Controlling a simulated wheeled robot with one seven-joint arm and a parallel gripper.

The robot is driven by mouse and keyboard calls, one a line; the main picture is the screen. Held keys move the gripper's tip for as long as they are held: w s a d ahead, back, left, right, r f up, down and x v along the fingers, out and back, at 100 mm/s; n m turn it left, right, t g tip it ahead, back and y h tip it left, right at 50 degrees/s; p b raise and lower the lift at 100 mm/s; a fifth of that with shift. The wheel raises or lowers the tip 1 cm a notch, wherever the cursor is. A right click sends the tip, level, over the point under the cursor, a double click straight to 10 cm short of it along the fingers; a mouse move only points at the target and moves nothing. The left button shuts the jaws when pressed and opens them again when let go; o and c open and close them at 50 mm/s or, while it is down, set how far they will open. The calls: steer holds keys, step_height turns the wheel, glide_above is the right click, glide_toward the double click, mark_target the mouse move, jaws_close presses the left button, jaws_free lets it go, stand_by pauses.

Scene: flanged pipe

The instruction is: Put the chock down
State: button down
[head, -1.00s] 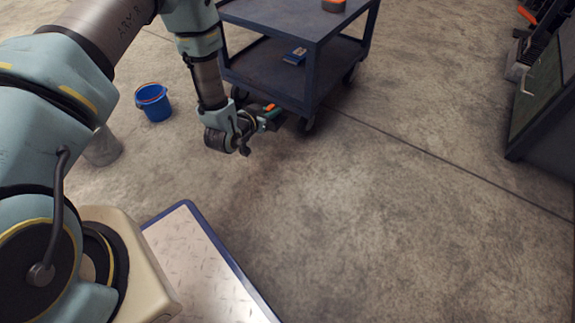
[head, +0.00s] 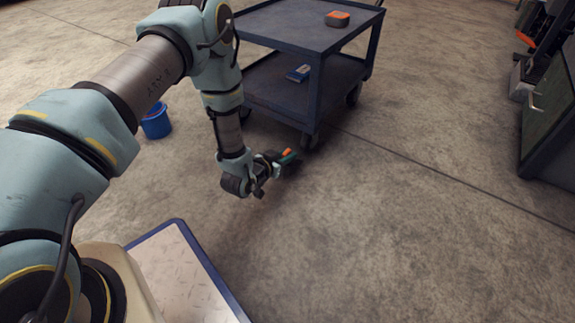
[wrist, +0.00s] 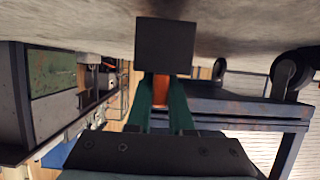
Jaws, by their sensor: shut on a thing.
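My gripper (head: 283,158) reaches out low over the concrete floor, in front of the blue cart, in the head view. Its green fingers, which also show in the wrist view (wrist: 165,95), are shut on the chock. The chock is a dark block (wrist: 165,45) at the fingertips, with an orange part between the fingers. In the head view only a small orange and dark bit of it shows at the fingertips. I cannot tell whether its underside touches the floor.
A blue bucket (head: 156,122) stands left. A dark cabinet (head: 550,125) is at the right. The floor (head: 400,230) between is clear.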

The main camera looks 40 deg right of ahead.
steer(key=shift+f+b, duration=0.35)
steer(key=shift+f, duration=0.85)
steer(key=shift+f, duration=0.2)
steer(key=c, duration=0.8)
jaws_free()
steer(key=shift+r, duration=0.1)
steer(key=shift+a+r, duration=0.15)
steer(key=shift+r, duration=0.05)
steer(key=p+v, duration=0.6)
steer(key=v, duration=0.5)
steer(key=shift+a+p, duration=0.3)
steer(key=shift+r, duration=0.1)
